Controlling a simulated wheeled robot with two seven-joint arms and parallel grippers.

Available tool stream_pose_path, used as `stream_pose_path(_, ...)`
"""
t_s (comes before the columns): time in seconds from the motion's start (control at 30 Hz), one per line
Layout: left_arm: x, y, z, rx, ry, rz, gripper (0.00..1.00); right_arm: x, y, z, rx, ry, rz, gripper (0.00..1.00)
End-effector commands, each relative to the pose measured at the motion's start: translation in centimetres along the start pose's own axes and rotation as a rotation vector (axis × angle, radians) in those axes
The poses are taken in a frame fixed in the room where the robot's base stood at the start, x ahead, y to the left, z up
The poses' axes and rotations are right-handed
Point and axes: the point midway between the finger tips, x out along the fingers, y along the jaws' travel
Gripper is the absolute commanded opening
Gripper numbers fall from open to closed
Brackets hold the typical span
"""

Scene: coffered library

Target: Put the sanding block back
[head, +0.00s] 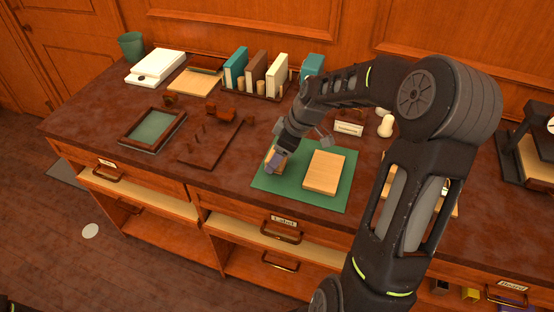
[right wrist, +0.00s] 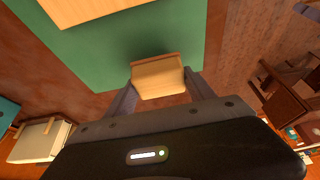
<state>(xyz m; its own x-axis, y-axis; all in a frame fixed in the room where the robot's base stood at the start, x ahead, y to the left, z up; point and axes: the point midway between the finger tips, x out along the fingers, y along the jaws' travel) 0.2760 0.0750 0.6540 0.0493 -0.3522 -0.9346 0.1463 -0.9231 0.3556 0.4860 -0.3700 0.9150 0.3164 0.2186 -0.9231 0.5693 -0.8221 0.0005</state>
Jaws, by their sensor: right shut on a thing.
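The sanding block, a small tan wooden block (right wrist: 158,78), sits between the two fingers of my right gripper (right wrist: 160,92) in the right wrist view. In the head view the right gripper (head: 276,160) points down over the left part of the green mat (head: 322,198), shut on the block, which is partly hidden by a finger. I cannot tell whether the block touches the mat. A larger flat wooden board (head: 324,172) lies on the mat to the right of the gripper, apart from it. My left gripper is not in view.
A brown wooden rack with pegs (head: 209,150) and a framed green panel (head: 152,130) lie left of the mat. A book holder (head: 262,93) stands behind. A small white label stand (head: 349,128) is behind the board. Drawers line the desk front.

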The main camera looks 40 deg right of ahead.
Motion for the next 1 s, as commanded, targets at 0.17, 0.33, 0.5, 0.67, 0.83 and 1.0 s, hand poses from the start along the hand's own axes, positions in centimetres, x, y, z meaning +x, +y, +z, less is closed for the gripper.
stream_pose_path(0.17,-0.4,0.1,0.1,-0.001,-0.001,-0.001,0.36,2.0,0.0,0.8,0.001,-0.001,-0.002,0.25)
stream_pose_path(0.33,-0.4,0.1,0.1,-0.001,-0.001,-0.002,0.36,2.2,0.0,0.9,-0.001,0.0,0.0,0.25)
stream_pose_path(0.5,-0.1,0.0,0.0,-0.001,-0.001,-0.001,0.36,2.4,0.0,1.0,0.0,0.0,0.0,0.25)
stream_pose_path(0.67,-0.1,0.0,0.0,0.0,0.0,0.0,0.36,2.4,0.0,1.0,0.0,0.0,0.0,0.71)
stream_pose_path(0.83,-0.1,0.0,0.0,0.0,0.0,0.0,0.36,2.4,0.0,1.0,0.0,0.0,0.0,0.85)
stream_pose_path(1.0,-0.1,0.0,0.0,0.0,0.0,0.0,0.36,2.4,0.0,1.0,0.0,0.0,0.0,0.85)
